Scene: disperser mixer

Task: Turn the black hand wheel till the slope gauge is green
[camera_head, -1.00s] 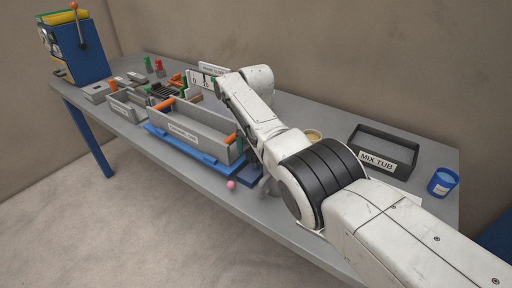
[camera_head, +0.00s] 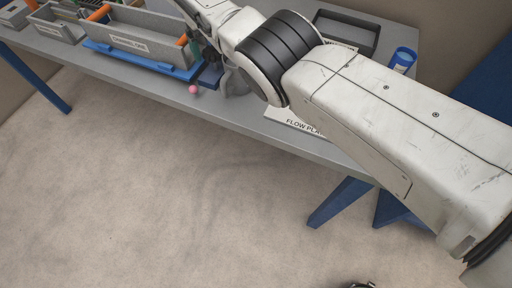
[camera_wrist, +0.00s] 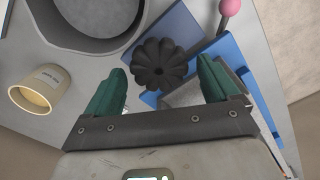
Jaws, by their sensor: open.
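The black hand wheel (camera_wrist: 160,63), with a lobed rim, shows in the wrist view beside a blue plate (camera_wrist: 235,65). My gripper (camera_wrist: 163,82) is open, its two green fingers apart to the left and right of the wheel in the picture. No touch between fingers and wheel is visible, and the depth between them is hard to judge. In the head view my arm reaches over the bench, and the wheel cannot be made out there. I cannot make out the slope gauge in either view.
A pink ball knob (camera_head: 194,89) stands at the bench front; it also shows in the wrist view (camera_wrist: 230,7). A large grey round vessel (camera_wrist: 112,45) and a beige cup (camera_wrist: 40,90) are close to my gripper. A grey bin (camera_head: 130,42) sits on a blue base (camera_head: 150,63).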

